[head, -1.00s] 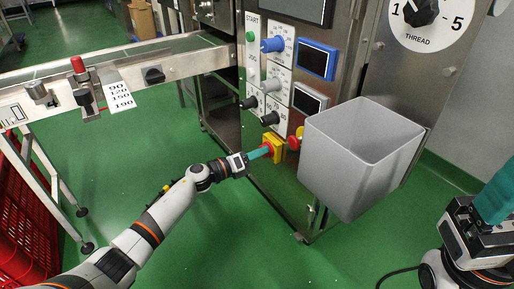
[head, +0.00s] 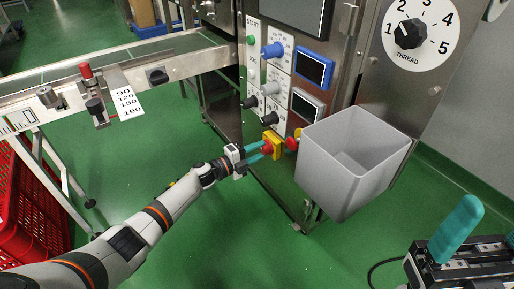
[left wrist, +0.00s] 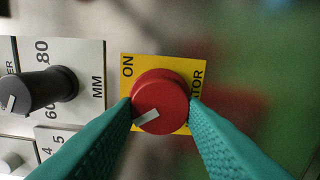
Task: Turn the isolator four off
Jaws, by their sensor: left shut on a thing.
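The isolator is a red round knob (left wrist: 160,100) on a yellow plate (left wrist: 129,66) marked ON, with partly covered lettering ending in "TOR". The knob has a white pointer mark that slants toward the lower left in the left wrist view. In the head view, the yellow plate (head: 277,142) is low on the machine's side. My left gripper (head: 267,148) has its teal fingers on both sides of the red knob, shut on it; the fingers (left wrist: 161,106) also show in the left wrist view. My right gripper (head: 458,232) is at the lower right, with only one teal finger clearly visible.
A grey open bin (head: 345,185) hangs just right of the isolator, with another red knob (head: 292,144) beside it. Above are a blue knob (head: 272,50), black knobs and small screens. A conveyor (head: 150,70) runs left. A red crate (head: 35,215) stands lower left.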

